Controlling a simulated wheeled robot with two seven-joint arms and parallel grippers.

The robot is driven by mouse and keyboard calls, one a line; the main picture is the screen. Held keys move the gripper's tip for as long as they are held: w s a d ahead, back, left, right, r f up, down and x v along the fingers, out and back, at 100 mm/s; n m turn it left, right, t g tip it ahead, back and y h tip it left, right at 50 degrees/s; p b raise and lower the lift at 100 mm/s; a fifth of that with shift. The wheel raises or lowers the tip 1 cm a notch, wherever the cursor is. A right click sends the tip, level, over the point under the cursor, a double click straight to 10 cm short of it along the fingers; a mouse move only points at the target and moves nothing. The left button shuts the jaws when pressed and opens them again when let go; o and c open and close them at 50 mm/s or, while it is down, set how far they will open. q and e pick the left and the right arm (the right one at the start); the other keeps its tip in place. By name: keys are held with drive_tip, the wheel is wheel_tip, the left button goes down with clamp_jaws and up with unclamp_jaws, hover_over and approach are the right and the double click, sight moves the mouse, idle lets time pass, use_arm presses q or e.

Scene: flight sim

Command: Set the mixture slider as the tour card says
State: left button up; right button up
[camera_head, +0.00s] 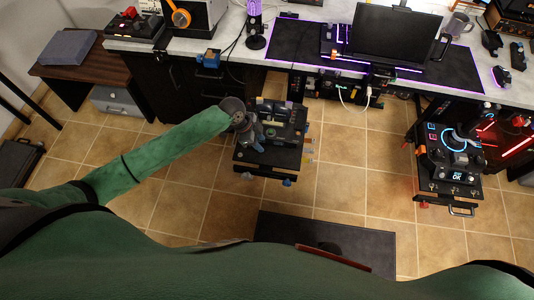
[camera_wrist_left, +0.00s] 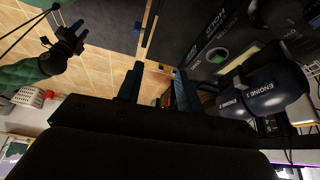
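My left gripper (camera_head: 257,142) is over the left side of a dark control unit (camera_head: 283,122) on a low black stand. In the left wrist view its two dark fingers (camera_wrist_left: 158,86) are apart, with a gap between them. Two black lever heads marked ENGINE 1 and ENGINE 2 (camera_wrist_left: 268,91) are to the right of the fingers. Behind them is a black panel with a green-lit button (camera_wrist_left: 216,57). I cannot make out the mixture slider or the tour card.
A desk (camera_head: 330,40) with a monitor (camera_head: 397,38) and a black mat runs along the back. A second stand with a lit joystick unit (camera_head: 453,150) is at the right. A brown side table (camera_head: 85,72) is at the left. Tiled floor is clear between the stands.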

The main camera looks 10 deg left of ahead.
use_arm(q)
drive_tip(key=s+d+r+n+t, duration=0.1)
drive_tip(key=s+d+r, duration=0.1)
drive_tip(key=s, duration=0.3)
drive_tip(key=shift+d+n, duration=0.4)
drive_tip(key=shift+d, duration=0.45)
drive_tip(key=shift+s, duration=0.1)
